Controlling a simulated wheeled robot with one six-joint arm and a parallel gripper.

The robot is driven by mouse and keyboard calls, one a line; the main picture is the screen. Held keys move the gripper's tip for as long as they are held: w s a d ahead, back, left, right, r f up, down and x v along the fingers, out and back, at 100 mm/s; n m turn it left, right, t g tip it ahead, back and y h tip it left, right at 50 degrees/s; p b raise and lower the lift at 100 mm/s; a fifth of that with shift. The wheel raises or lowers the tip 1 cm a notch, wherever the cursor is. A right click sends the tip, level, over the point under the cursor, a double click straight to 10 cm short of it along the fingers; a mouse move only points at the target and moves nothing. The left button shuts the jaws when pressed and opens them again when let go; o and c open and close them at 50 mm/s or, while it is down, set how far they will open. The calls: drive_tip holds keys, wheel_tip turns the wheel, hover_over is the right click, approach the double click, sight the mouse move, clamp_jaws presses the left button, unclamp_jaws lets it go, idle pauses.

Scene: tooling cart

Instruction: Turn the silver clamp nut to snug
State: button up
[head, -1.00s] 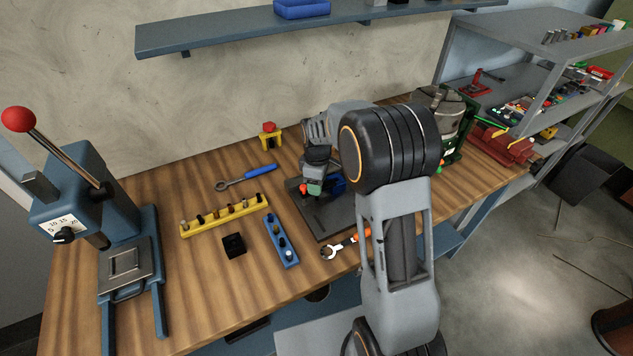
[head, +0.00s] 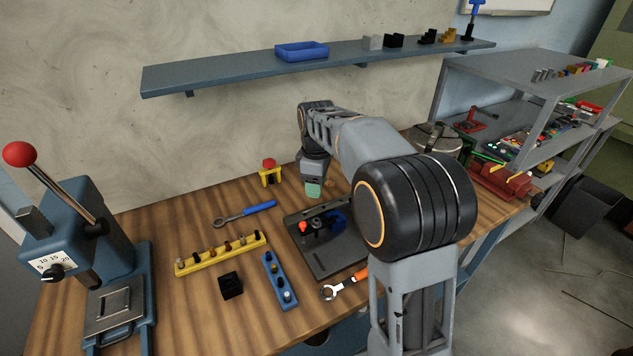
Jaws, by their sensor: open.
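A dark fixture plate (head: 334,258) lies on the wooden bench. It carries a blue clamp part (head: 337,217), an orange-red knob (head: 304,228) and small grey and black pieces between them. The silver clamp nut is too small to pick out among these pieces. My gripper (head: 314,190) has greenish tips pointing down and is open. It appears above the back edge of the plate, apart from the clamp parts. My own arm hides the right side of the plate.
A blue-handled wrench (head: 245,213) and an orange-handled wrench (head: 340,287) lie on the bench. A yellow rack (head: 221,254), a blue rack (head: 279,283) and a black block (head: 230,286) stand left of the plate. A blue press (head: 75,235) stands far left. A wall shelf (head: 220,77) hangs behind.

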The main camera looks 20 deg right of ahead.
sight(317, 220)
drive_tip(key=shift+r, duration=0.3)
wheel_tip(317, 220, down, 14)
drive_tip(key=n+p, duration=0.5)
drive_tip(key=n, duration=0.7)
drive_tip(key=shift+r, duration=0.1)
idle(0.4)
